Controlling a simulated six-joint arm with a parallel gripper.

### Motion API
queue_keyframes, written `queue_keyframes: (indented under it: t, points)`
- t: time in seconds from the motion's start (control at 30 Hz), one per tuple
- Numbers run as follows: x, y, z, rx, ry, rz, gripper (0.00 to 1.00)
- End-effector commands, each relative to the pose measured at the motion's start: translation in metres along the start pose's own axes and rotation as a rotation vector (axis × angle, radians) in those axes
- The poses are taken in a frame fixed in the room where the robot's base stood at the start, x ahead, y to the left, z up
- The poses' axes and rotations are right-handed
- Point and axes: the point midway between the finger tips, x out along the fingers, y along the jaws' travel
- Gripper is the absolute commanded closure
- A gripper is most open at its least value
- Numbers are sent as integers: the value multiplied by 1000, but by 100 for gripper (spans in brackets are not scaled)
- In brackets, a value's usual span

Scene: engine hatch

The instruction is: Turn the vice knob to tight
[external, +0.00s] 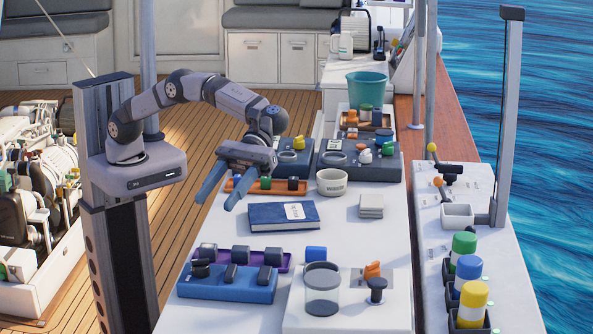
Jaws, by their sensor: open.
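I cannot surely tell which part is the vice knob. An orange knob-like piece (372,270) sits on a small grey plate near the front right of the white table (360,235), with a dark round-topped knob (376,286) just in front of it. Their setting and any marks are too small to read. My gripper (218,203) is open and empty, its two blue fingers pointing down and left. It hangs in the air over the table's left edge in the picture, to the left of the blue book and well apart from the orange piece.
A clear jar (322,290) stands left of the dark knob. A blue tray (228,283) of dark parts lies front left. A blue book (283,215), a white bowl (331,182) and grey coasters (371,206) lie mid-table. Bare table shows right of the book.

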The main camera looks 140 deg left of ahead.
Motion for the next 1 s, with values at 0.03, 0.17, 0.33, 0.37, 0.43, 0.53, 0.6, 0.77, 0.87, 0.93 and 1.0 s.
queue_keyframes:
  t: [0.03,0.17,0.33,0.37,0.43,0.53,0.6,0.77,0.87,0.93,1.0]
  points:
    - [-5,1,13,5,1,2,52]
    - [14,7,17,97,12,54,52]
    - [46,22,22,289,44,163,52]
    - [52,24,23,330,54,185,52]
    - [67,30,24,434,83,241,52]
    - [91,38,27,609,149,331,52]
    - [106,43,29,748,214,399,52]
    - [130,47,33,1068,414,537,52]
    - [138,44,35,1256,573,602,52]
    - [140,39,36,1381,697,633,52]
    - [140,32,38,1500,834,655,52]
